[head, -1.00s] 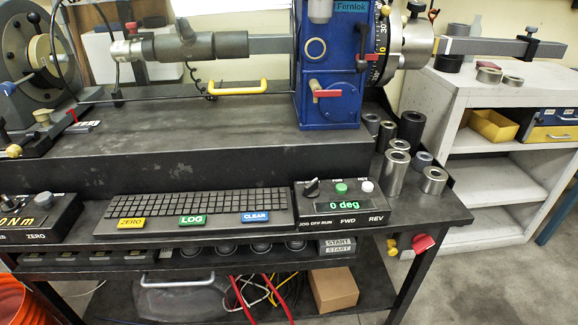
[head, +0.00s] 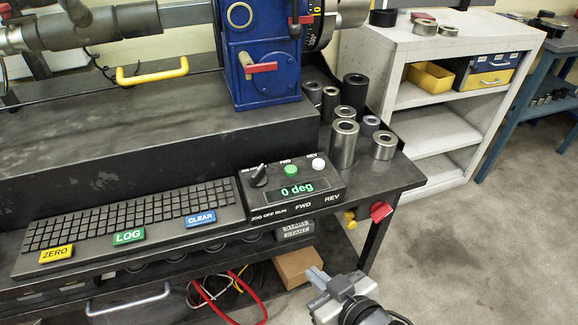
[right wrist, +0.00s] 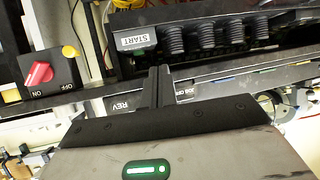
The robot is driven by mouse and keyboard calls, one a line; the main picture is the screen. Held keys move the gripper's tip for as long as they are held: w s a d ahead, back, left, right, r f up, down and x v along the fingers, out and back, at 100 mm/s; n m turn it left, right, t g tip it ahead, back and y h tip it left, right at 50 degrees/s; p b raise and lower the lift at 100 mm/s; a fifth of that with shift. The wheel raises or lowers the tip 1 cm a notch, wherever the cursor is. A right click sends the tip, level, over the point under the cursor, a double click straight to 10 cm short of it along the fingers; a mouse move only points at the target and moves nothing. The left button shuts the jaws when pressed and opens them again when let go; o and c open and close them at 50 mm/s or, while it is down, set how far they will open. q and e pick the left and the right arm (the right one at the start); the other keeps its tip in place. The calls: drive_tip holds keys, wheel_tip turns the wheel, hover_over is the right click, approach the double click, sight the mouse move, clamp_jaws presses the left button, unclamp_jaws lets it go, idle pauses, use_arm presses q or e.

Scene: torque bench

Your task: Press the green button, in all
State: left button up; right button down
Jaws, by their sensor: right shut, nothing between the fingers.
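The green button (head: 291,170) stands on top of the black control box (head: 332,184), behind its green "0 deg" display (head: 296,189) and beside a white button (head: 318,163). It is labelled FWD. My right gripper (head: 316,277) is low at the bottom of the head view, in front of the bench and apart from the button. In the right wrist view its fingers (right wrist: 158,88) are together and empty, near the front edge of the box with the REV lettering. The green button cannot be made out there. My left gripper is not in view.
A black knob (head: 259,175) sits left of the button. The keyboard (head: 130,215) with ZERO, LOG and CLEAR keys lies further left. Metal cylinders (head: 343,145) stand right of the box. A red switch (head: 380,211) is on the bench's front right. Floor to the right is clear.

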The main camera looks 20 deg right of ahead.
drive_tip(key=w+a+r+n+t+y+p, duration=0.2)
drive_tip(key=w+r+n+t+y, duration=0.4)
drive_tip(key=r, duration=0.9)
drive_tip(key=w+a+r+n+g+y+p, duration=0.1)
drive_tip(key=w+a+r+n+g+y, duration=0.3)
drive_tip(key=n, duration=0.6)
drive_tip(key=w+a+r+n+g+y+p, duration=0.1)
drive_tip(key=a+r+n+g+y, duration=0.3)
drive_tip(key=n, duration=0.7)
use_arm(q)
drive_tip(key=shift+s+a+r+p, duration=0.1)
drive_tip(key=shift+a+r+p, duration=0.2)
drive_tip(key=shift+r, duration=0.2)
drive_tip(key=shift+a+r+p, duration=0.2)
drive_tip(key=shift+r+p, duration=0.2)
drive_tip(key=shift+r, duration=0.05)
use_arm(e)
drive_tip(key=w+d+f+n+g+h, duration=0.1)
drive_tip(key=w+d+n+g+h, duration=0.2)
drive_tip(key=w+d+h, duration=0.6)
drive_tip(key=d+n+h, duration=0.1)
drive_tip(key=d+h, duration=0.1)
drive_tip(key=d, duration=0.1)
drive_tip(key=shift+w+f+h, duration=0.2)
drive_tip(key=shift+h, duration=0.2)
